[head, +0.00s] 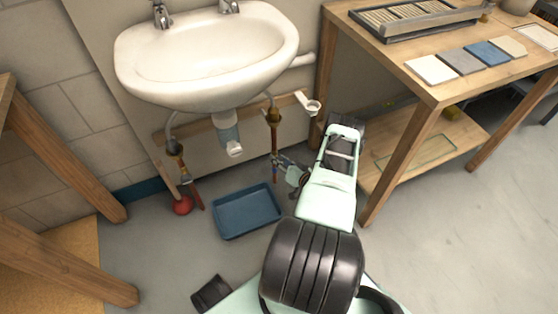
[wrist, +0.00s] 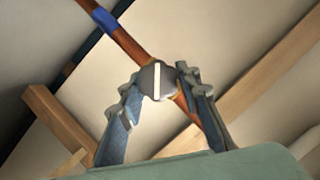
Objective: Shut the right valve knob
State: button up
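In the wrist view a dark, many-sided valve knob (wrist: 158,81) with a white stripe sits on a copper pipe (wrist: 130,45) with a blue band. The stripe runs nearly upright in the picture, at an angle to the slanting pipe. My gripper (wrist: 166,92) is open, with one finger on each side of the knob. The left fingertip is very close to the knob; I cannot tell if it touches. A gap shows at the right finger. In the head view my gripper (head: 283,168) is at the right copper pipe (head: 275,143) under the sink; the knob is not clear there.
The white sink (head: 205,60) hangs above, with its drain (head: 229,135) left of my gripper. A blue tray (head: 247,211) and a red plunger (head: 183,205) are on the floor. A wooden workbench (head: 432,95) stands close to the right of my arm.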

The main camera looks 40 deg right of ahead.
jog(key=o, duration=0.3)
jog(key=shift+o, duration=0.2)
jog(key=shift+s, duration=0.1)
jog(key=v, duration=1.2)
